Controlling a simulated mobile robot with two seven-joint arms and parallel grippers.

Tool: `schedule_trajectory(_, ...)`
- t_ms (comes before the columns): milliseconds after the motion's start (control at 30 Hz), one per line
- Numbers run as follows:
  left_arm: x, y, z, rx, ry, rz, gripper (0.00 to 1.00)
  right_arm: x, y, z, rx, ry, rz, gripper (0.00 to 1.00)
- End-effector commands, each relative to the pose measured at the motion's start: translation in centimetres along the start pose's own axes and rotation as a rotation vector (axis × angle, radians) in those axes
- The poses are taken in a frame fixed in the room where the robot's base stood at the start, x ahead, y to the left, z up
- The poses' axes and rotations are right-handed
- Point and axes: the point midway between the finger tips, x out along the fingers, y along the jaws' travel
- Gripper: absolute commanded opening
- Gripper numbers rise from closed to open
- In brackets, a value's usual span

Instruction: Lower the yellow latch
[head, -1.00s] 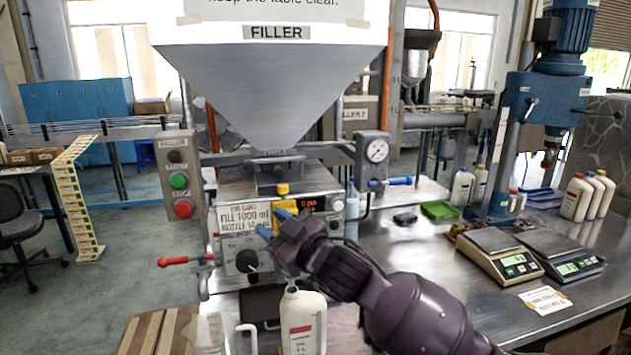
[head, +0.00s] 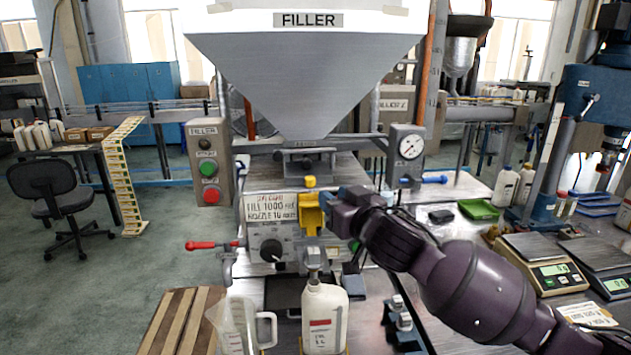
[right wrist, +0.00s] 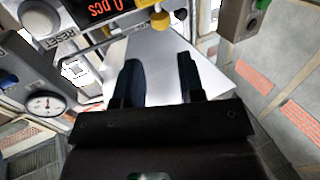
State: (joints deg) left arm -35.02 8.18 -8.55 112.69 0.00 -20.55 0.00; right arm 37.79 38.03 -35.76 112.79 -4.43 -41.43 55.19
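The filler (head: 285,205) has a yellow part on its front, which I take as the yellow latch (head: 308,214). A small yellow knob (head: 310,181) sits just above it. In the right wrist view yellow parts (right wrist: 180,20) show at the top, beyond my fingers. My right gripper (head: 338,218) is just right of the yellow part in the head view. In the right wrist view my right gripper (right wrist: 160,75) has its two dark fingers apart with nothing between them. I cannot tell whether it touches the latch. My left gripper is not in view.
A white bottle (head: 325,320) stands below the filler's front, with a clear jug (head: 238,325) beside it. A red-handled lever (head: 203,245) sticks out left. A control box (head: 208,165) and a pressure gauge (head: 410,147) flank the hopper. Scales (head: 545,262) stand right.

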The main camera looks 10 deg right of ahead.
Motion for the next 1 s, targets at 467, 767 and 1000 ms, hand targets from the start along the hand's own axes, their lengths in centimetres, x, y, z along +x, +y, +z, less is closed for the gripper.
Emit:
schedule_trajectory(467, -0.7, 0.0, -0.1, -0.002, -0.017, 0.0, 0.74, 7.0, -0.1, -0.2, -0.002, 0.002, -0.001, 0.36)
schedule_trajectory(767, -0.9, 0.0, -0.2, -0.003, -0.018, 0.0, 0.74, 8.7, -0.1, -0.1, -0.002, 0.003, -0.002, 0.36)
schedule_trajectory(1000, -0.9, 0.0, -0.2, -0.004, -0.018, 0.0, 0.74, 8.8, -0.1, -0.1, -0.002, 0.002, -0.002, 0.36)
